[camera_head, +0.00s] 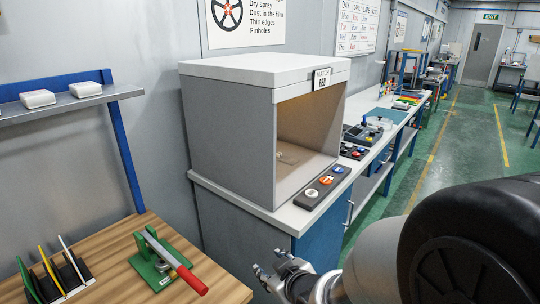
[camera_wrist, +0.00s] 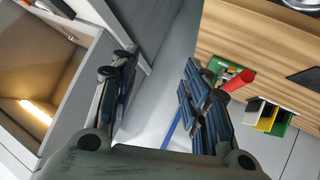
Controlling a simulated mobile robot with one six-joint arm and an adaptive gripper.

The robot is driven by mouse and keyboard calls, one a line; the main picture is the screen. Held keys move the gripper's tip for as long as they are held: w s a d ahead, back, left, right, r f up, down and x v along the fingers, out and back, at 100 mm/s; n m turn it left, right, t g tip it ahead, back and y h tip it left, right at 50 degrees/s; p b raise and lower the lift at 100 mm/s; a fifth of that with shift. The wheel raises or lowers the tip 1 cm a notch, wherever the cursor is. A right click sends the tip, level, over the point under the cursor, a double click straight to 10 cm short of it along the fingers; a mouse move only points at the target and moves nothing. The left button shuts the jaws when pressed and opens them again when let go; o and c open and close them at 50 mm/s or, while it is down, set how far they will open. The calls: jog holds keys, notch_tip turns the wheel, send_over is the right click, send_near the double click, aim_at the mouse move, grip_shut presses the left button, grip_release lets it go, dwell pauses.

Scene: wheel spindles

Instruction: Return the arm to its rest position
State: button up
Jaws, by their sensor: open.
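My gripper (camera_head: 273,268) is in the lower middle of the head view, in front of the grey counter. In the wrist view my gripper (camera_wrist: 160,82) has its two dark fingers spread wide apart, with nothing between them. Part of my arm fills the lower right of the head view. The space between the fingers shows grey cabinet wall and floor.
A grey light booth (camera_head: 228,130) stands on the counter, with a button strip (camera_head: 322,186) before it. On the wooden bench (camera_head: 215,278) are a green tool with a red handle (camera_head: 189,280) and a panel rack (camera_head: 60,277). A shelf (camera_head: 60,105) holds white boxes.

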jog(key=s+d+r+m+g+h, duration=0.3)
jog(key=s+d+r+m+h, duration=0.15)
jog(key=s+d+r, duration=0.5)
jog(key=s+d+m+g, duration=0.1)
jog(key=s+d+m, duration=0.1)
jog(key=s, duration=0.6)
jog(key=s+d+m+g, duration=0.1)
jog(key=s+d, duration=0.1)
jog(key=s, duration=0.6)
jog(key=shift+m+g, duration=0.35)
jog(key=shift+g, duration=0.05)
jog(key=shift+w+a+r, duration=0.1)
